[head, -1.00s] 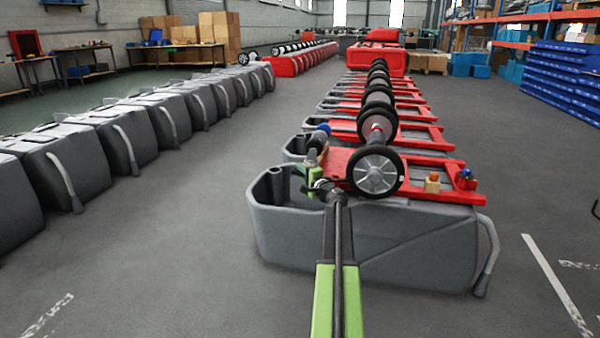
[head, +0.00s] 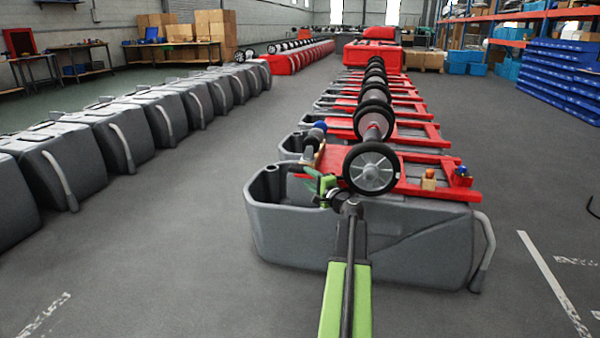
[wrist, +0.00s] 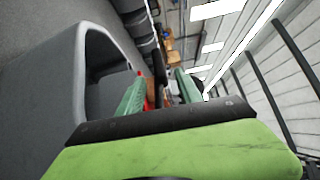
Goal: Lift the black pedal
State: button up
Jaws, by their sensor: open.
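My gripper (head: 322,180) is beside the wheels of the nearest grey tank (head: 400,240), over the tank's open left end. In the wrist view my gripper (wrist: 160,88) is open, with its two green fingers apart. A narrow black shape (wrist: 158,66) shows between and beyond the fingers, with a bit of red below it. I cannot tell whether this is the black pedal or part of a wheel. The pedal is not clearly seen in the head view, where my gripper and the wheel hide part of the red frame (head: 425,178).
A black-tyred wheel (head: 372,169) stands close right of my gripper. An orange block (head: 429,180) and a blue-topped part (head: 462,176) sit on the frame. More tanks (head: 60,165) line the left, with clear floor (head: 190,240) between the rows.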

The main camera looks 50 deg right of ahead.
jog(key=v, duration=0.7)
jog(key=shift+s, duration=0.35)
jog(key=shift+a, duration=0.1)
